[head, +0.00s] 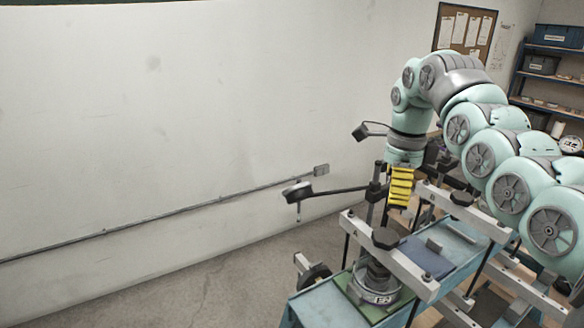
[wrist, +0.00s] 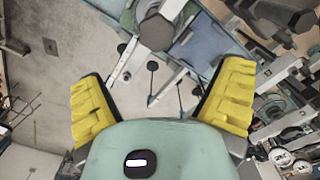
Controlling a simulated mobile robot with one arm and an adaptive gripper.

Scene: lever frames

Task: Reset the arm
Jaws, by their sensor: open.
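My arm curves in from the right in the head view and bends down, so that my gripper (head: 401,186) hangs over the lever frame. In the wrist view its two yellow fingers (wrist: 163,103) stand wide apart with nothing between them. The lever frame (head: 407,271) is a blue bench with pale rails, dark knobs and thin rods. A black-headed lever (head: 299,191) sticks out to the left of my gripper, and another lever (head: 370,131) shows higher up. In the wrist view a round grey hub (wrist: 156,31) of the frame lies beyond the fingers.
A white wall (head: 160,110) with a thin conduit (head: 150,219) stands behind. The concrete floor (head: 190,290) is clear at left. A cork board (head: 464,30) and shelves (head: 550,62) with blue bins are at the back right. Frame posts and rails crowd the space around my gripper.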

